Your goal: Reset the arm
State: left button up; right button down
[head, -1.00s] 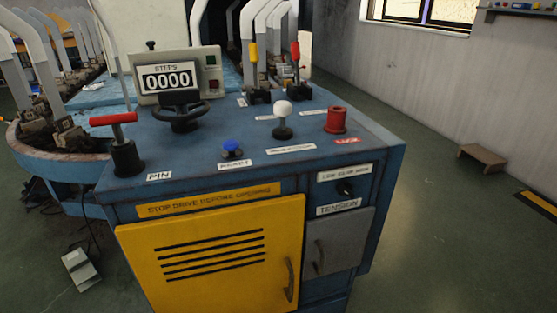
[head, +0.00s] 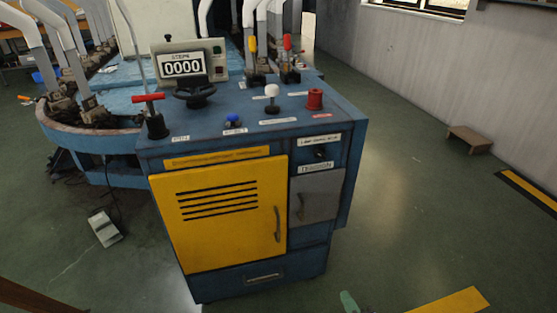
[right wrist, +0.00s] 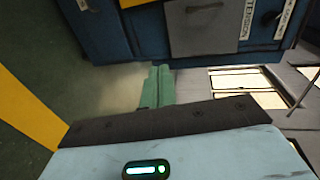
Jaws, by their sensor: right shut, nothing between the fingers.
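My right gripper (head: 348,302) shows only as a green fingertip at the bottom edge of the head view. In the right wrist view its green fingers (right wrist: 158,86) are shut together with nothing between them, apart from the cabinet. The blue control cabinet (head: 342,190) stands ahead, with a yellow door (head: 230,225) and a grey door (head: 318,197), both shut. The grey door also shows at the top of the right wrist view (right wrist: 203,27). My left gripper is not in view.
The cabinet top carries a red T-handle (head: 148,98), a handwheel (head: 194,92), a counter reading 0000 (head: 183,67), a white knob (head: 272,91) and a red knob (head: 315,98). A low stool (head: 469,139) stands by the right wall.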

jog(key=s+r+n+g+p, duration=0.25)
jog(key=s+p, duration=0.35)
jog(key=s, duration=0.3)
jog(key=s+r+n+g+p, duration=0.1)
jog(key=s+r+n+p, duration=0.4)
jog(key=s, duration=0.4)
jog(key=s+r+n+g+p, duration=0.1)
jog(key=s+r+n+p, duration=0.15)
jog(key=s+p, duration=0.55)
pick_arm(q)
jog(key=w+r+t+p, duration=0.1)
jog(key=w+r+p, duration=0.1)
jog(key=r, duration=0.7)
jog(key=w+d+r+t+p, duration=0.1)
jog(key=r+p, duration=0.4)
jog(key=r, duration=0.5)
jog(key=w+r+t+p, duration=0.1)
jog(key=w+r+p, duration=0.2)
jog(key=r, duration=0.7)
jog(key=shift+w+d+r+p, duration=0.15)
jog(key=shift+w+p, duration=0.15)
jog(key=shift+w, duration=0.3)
pick_arm(e)
jog(key=s+d+r+n+g+h, duration=0.1)
jog(key=s+r+n, duration=0.5)
jog(key=s+r, duration=0.6)
jog(key=shift+s+d+r+n+g+h, duration=0.4)
jog(key=shift+d+r+h, duration=0.15)
jog(key=shift+d, duration=0.65)
